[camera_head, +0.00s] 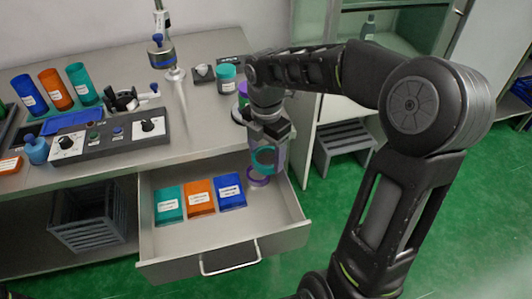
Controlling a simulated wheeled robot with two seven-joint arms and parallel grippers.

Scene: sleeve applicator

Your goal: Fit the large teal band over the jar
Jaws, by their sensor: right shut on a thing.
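My right gripper (270,143) is above the open drawer, pointing down, shut on a teal band (254,158). The band hangs at its fingertips like an open ring. A purple band (258,182) shows just below it, at the drawer's right side. A jar with a teal top and a white label (226,78) stands on the counter near its right end, up and left of the gripper. A purple-topped item (243,88) beside it is partly hidden by my right arm. My left gripper is not in view.
The open drawer (212,240) holds teal (168,203), orange (199,196) and blue (229,191) labelled packs. A control panel (108,138), upright coloured tubes (55,88) and a metal stand (163,50) occupy the counter. Bare counter lies right of the panel.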

